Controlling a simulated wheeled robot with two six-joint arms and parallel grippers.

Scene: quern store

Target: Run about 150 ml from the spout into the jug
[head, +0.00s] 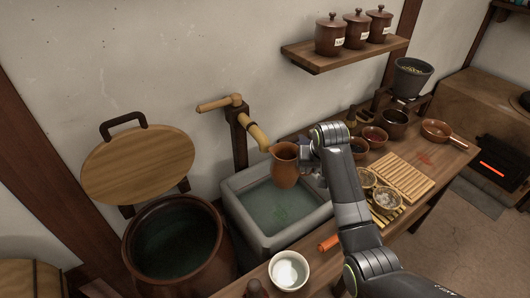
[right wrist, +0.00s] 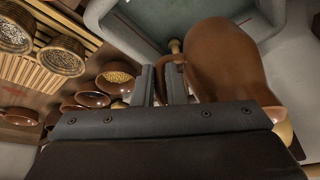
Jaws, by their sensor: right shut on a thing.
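The brown jug (head: 285,168) is held upright over the stone basin (head: 235,205). Its mouth is close to the right of the lower end of the bamboo spout (head: 254,132); whether it is directly under the opening I cannot tell. No stream shows at the spout. My right gripper (right wrist: 162,85) is shut on the jug's handle, and the jug's body (right wrist: 225,60) fills the right of the right wrist view. In the head view my right gripper (head: 306,156) is partly hidden by its own arm. The jug's inside is not clear. My left gripper is out of view.
A wooden lever (head: 219,103) tops the spout's post. A dark water vat (head: 175,245) stands left of the basin, with a round wooden lid (head: 138,168) behind it. A pale bowl (head: 289,270) is in front. Bowls and slatted racks (head: 402,176) crowd the table at right.

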